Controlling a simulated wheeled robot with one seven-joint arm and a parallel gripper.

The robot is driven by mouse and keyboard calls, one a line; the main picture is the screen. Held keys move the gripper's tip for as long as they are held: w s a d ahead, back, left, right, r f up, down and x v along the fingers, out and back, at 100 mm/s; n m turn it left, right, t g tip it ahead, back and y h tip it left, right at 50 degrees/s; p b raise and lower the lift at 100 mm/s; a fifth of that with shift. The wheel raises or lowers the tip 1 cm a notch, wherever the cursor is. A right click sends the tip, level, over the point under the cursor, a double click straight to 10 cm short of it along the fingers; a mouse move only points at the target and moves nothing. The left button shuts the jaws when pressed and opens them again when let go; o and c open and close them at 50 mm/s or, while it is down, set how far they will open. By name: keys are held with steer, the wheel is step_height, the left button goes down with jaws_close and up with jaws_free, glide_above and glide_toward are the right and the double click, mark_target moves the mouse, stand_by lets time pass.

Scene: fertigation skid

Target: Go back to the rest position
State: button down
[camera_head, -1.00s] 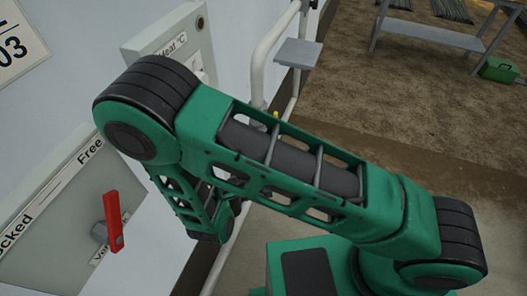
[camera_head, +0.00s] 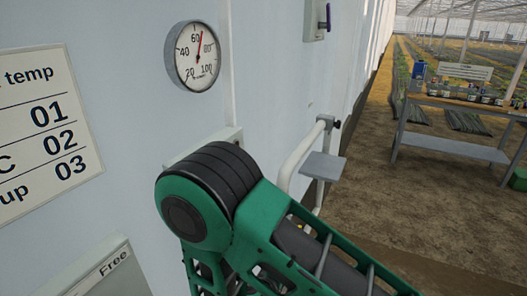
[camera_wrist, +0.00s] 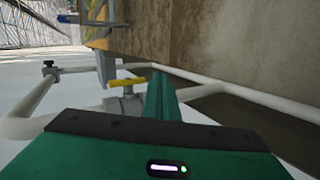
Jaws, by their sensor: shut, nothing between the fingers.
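My gripper (camera_wrist: 161,96) shows in the wrist view as two narrow green fingers pressed together, with nothing between them. It is in front of white pipework and close to a valve with a yellow handle (camera_wrist: 128,82); I cannot tell whether they touch. In the head view, my green arm, bent at a dark-banded joint, fills the lower middle in front of the white wall. My gripper is hidden there.
A round gauge (camera_head: 195,55) and a sign with numbers (camera_head: 45,130) are on the wall (camera_head: 130,40). A white pipe rail (camera_head: 300,155) and small grey plate (camera_head: 323,167) stick out right of my arm. A table (camera_head: 450,148) with pots stands farther right, beyond open soil floor.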

steer(key=s+d+r+m+g, duration=0.1)
steer(key=d+r+m+g, duration=0.3)
steer(key=d, duration=0.4)
steer(key=s+d+r+m+g, duration=0.2)
steer(key=d+r+m, duration=0.1)
steer(key=d+r, duration=0.4)
steer(key=s+d+r+m+g, duration=0.1)
steer(key=d+r+m+g, duration=0.3)
steer(key=d, duration=0.6)
steer(key=s+d+r+m+y, duration=0.3)
steer(key=s+r, duration=0.3)
steer(key=s, duration=0.4)
steer(key=s+d+r+m+y, duration=0.2)
steer(key=s+r, duration=0.4)
steer(key=s, duration=0.5)
steer(key=shift+d+r+m+y, duration=0.25)
steer(key=shift+d+m+y, duration=0.15)
steer(key=shift+d+y, duration=0.6)
steer(key=shift+a, duration=0.1)
